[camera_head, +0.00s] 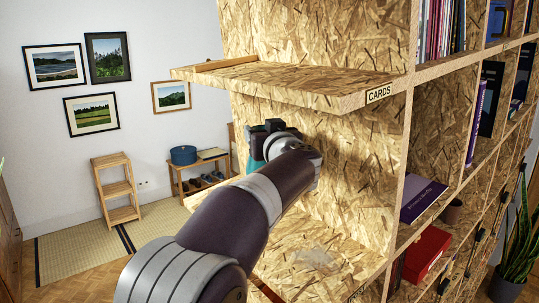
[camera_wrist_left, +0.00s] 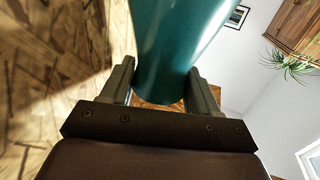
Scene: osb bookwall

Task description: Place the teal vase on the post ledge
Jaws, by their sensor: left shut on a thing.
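My left gripper (camera_head: 272,135) is shut on the teal vase (camera_wrist_left: 175,45), which stands between its two fingers in the left wrist view. In the head view only a sliver of the vase (camera_head: 250,163) shows beside the gripper; the rest is hidden. The gripper is below an upper ledge (camera_head: 300,82) labelled CARDS and above a lower ledge (camera_head: 315,255), close to the chipboard back wall. I see no readable POST label; the lower ledge's front is partly hidden by my arm. My right gripper is not in view.
The CARDS ledge overhangs the gripper and looks bare, with a raised strip (camera_head: 228,63) at its far edge. The visible part of the lower ledge is clear. Bookshelves with a purple book (camera_head: 422,199) and a red box (camera_head: 427,253) stand right. A bench (camera_head: 190,190) stands beyond.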

